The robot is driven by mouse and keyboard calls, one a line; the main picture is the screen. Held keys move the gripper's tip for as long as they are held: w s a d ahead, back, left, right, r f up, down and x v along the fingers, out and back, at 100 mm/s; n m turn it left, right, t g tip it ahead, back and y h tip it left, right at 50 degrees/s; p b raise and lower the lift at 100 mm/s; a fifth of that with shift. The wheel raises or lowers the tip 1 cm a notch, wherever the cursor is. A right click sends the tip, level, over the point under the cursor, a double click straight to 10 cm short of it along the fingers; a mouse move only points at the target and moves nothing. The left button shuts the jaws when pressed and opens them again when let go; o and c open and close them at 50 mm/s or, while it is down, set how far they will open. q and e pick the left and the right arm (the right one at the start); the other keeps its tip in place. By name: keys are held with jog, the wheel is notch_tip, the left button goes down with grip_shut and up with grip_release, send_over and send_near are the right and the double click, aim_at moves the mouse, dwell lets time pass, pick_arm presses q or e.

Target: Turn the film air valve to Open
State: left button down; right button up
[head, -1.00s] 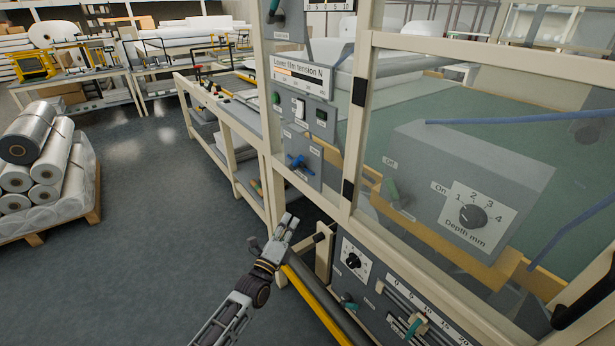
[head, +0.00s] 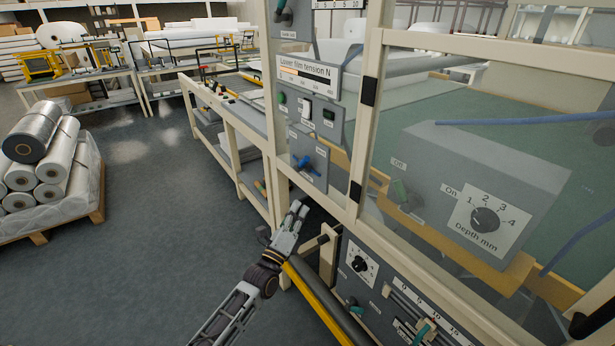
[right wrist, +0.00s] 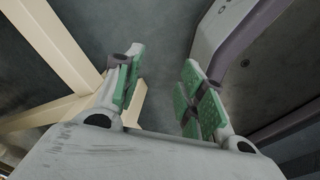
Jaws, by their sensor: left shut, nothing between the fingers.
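A small valve with a blue handle (head: 304,162) sits on the lower part of the grey panel under the "Lower film tension N" display in the head view. Its small labels are too blurred to read, so I cannot tell its setting or confirm that it is the film air valve. My left gripper (head: 297,208) is shut and empty, pointing up just below that panel, apart from the blue handle. My right gripper (right wrist: 162,88) shows only in the right wrist view, open with green pads apart and nothing seen between them.
A lower panel (head: 384,291) with a dial and sliders stands right of my left arm. A yellow bar (head: 312,298) runs beside the forearm. A cream frame post (head: 366,110) rises right of the valve. A pallet of rolls (head: 48,165) is at left, with clear floor between.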

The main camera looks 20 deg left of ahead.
aim_at(305, 163)
pick_arm(q)
jog(key=a+r+x, duration=0.1)
jog(key=a+x, duration=0.1)
jog(key=x, duration=1)
jog(key=shift+a+r+p, duration=0.2)
jog(key=shift+r+p, duration=0.05)
jog(key=shift+p, duration=0.05)
pick_arm(e)
jog(key=shift+s+a+r, duration=0.15)
jog(key=shift+a+r, duration=0.1)
jog(key=shift+a, duration=0.25)
pick_arm(q)
jog(key=shift+r, duration=0.1)
pick_arm(e)
jog(key=shift+s+r, duration=0.1)
jog(key=shift+r, duration=0.05)
